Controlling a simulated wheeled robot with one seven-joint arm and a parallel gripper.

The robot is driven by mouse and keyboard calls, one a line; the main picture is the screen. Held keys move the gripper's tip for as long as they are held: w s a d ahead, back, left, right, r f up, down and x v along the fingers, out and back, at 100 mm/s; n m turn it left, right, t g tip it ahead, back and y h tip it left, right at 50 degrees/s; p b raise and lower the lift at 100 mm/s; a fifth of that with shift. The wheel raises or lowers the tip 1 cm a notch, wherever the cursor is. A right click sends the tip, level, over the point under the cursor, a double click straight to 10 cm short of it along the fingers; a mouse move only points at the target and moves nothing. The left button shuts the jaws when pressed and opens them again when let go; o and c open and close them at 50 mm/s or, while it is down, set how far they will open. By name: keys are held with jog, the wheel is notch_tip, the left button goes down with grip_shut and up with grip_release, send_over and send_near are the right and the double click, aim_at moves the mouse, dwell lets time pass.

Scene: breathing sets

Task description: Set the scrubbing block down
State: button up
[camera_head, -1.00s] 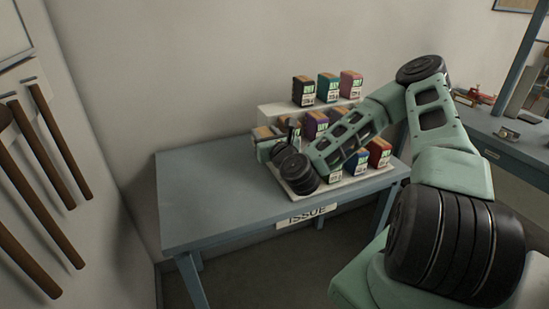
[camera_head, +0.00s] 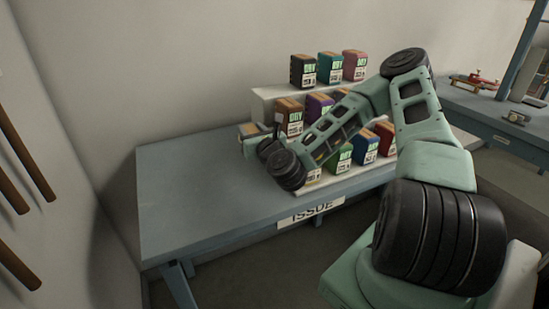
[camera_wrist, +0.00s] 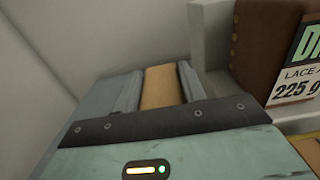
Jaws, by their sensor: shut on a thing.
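The scrubbing block (camera_wrist: 160,88) is a tan block. In the wrist view it sits between the two grey fingers of my gripper (camera_wrist: 160,86), which is shut on it. In the head view my gripper (camera_head: 256,132) is at the left end of the stepped rack, above the grey-blue table (camera_head: 190,200). Only a small tan patch of the block (camera_head: 249,129) shows there. The block looks held above the tabletop; its underside is hidden.
The white stepped rack (camera_head: 270,104) carries several coloured boxes, including a brown box (camera_head: 289,117) close to the right of my gripper. The table's left half is bare. An ISSUE sign (camera_head: 311,211) hangs at its front edge. Brown handles (camera_head: 22,160) hang on the left wall.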

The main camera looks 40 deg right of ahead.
notch_tip(320, 180, down, 11)
jog(key=shift+r, duration=0.15)
dwell(0.4)
jog(key=o, duration=1.1)
